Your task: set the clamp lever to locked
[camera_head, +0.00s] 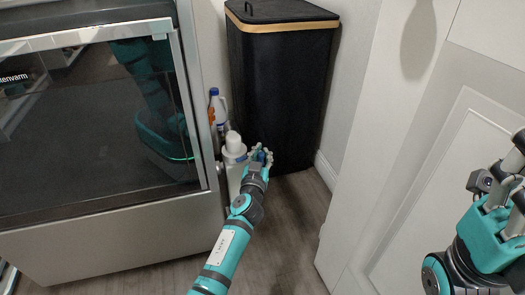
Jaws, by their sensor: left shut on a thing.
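No clamp lever can be clearly made out in the head view. My right gripper (508,190) is at the right edge, partly cut off, in front of the white door. Whether it is open or shut does not show clearly.
A tall black hamper (283,95) stands behind my left gripper. A white panelled door (440,190) bounds the right. Wooden floor (290,240) is clear between.

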